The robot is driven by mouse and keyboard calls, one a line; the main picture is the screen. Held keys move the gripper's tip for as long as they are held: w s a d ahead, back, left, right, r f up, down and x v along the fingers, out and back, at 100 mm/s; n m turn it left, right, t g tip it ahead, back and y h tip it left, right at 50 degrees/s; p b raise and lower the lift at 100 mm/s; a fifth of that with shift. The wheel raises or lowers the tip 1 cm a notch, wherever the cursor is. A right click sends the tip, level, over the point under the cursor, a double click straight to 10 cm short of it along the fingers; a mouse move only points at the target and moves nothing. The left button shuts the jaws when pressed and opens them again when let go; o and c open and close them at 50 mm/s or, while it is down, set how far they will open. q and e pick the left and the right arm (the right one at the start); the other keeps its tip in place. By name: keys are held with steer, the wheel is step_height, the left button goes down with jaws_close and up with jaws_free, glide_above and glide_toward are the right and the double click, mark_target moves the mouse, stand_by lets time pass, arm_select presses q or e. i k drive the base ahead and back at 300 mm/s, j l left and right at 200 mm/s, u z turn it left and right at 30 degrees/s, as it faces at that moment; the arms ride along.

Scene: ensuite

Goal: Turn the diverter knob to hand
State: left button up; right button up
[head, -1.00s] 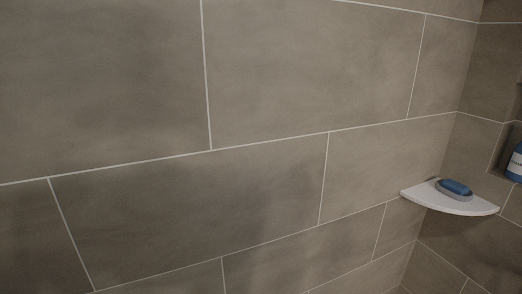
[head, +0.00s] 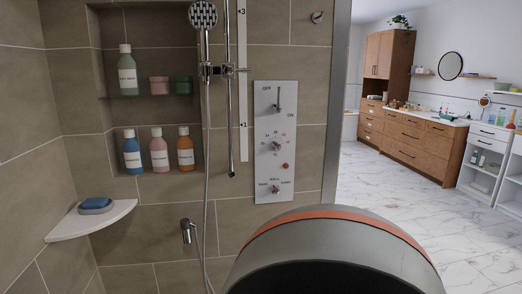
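A white control panel (head: 263,142) is fixed to the tiled shower wall, near the middle of the head view. Its lowest control is the small diverter knob (head: 275,188), with small labels around it that are hard to read. Above it are a middle knob (head: 275,146) with a scale around it and a top lever (head: 278,101) standing upright between OFF and ON labels. The exact pointing of the diverter knob is too small to tell. Neither gripper is in view.
A grey arm link of mine with an orange band fills the bottom, below the panel. A hand shower (head: 203,15) hangs on a rail left of the panel, its hose (head: 206,180) running down. A niche holds several bottles. A corner shelf (head: 112,219) holds soap. Open floor lies right.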

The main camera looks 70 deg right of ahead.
mark_target(275, 189)
steer(key=i+z, duration=0.2)
steer(key=z, duration=1.55)
steer(key=k+l+z, duration=0.1)
steer(key=z, duration=0.25)
steer(key=l+z, duration=0.15)
steer(key=z, duration=0.2)
